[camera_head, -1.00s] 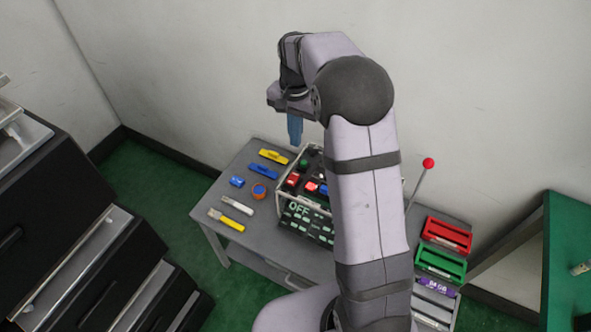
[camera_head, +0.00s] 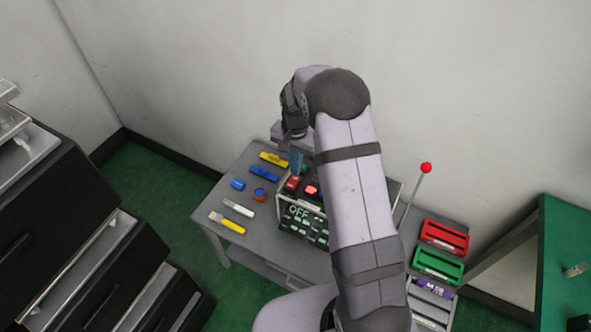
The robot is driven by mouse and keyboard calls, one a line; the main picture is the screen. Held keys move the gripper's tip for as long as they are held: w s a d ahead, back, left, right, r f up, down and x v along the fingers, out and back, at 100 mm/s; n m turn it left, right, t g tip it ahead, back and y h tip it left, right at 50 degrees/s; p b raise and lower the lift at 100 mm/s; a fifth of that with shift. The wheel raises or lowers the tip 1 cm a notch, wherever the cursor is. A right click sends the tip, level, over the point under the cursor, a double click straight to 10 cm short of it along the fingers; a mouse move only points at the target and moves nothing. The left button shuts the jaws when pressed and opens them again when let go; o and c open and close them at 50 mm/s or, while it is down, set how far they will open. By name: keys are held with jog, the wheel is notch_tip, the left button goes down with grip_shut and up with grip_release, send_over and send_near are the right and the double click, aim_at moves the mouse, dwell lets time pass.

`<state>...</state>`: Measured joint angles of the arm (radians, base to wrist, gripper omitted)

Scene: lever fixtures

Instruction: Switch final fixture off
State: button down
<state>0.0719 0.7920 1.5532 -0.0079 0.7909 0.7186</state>
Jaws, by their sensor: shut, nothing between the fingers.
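The control box (camera_head: 304,222) stands on the grey table, with a dark front panel reading "OFF" and red and green controls on top. A red switch (camera_head: 292,184) and a lit red switch (camera_head: 311,190) show on its top. My gripper (camera_head: 296,165) is shut and empty, pointing down just over the back left of the box; I cannot tell whether it touches a control. A lever with a red ball knob (camera_head: 426,168) stands upright, leaning right, to the right of my arm. My arm hides the right part of the box and the lever's base.
On the table (camera_head: 232,176) left of the box lie a yellow item (camera_head: 273,159), a blue item (camera_head: 263,173), a blue block (camera_head: 238,185), a round piece (camera_head: 259,195) and a yellow-handled tool (camera_head: 232,225). Red (camera_head: 444,236) and green (camera_head: 438,265) trays sit at right.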

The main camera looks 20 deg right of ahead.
aim_at(296, 179)
jog(key=shift+f+p, duration=0.4)
jog(key=shift+f, duration=1.25)
jog(key=shift+w+d+f+b, duration=0.1)
jog(key=shift+f+b, duration=0.2)
jog(key=shift+f, duration=0.05)
jog(key=shift+r, duration=0.1)
jog(key=shift+s+a, duration=0.2)
jog(key=shift+s, duration=0.05)
jog(key=shift+s+a+r+p, duration=0.1)
jog(key=shift+s+a+p, duration=0.3)
jog(key=shift+s+p, duration=0.05)
jog(key=shift+w+r, duration=0.1)
jog(key=shift+r, duration=0.05)
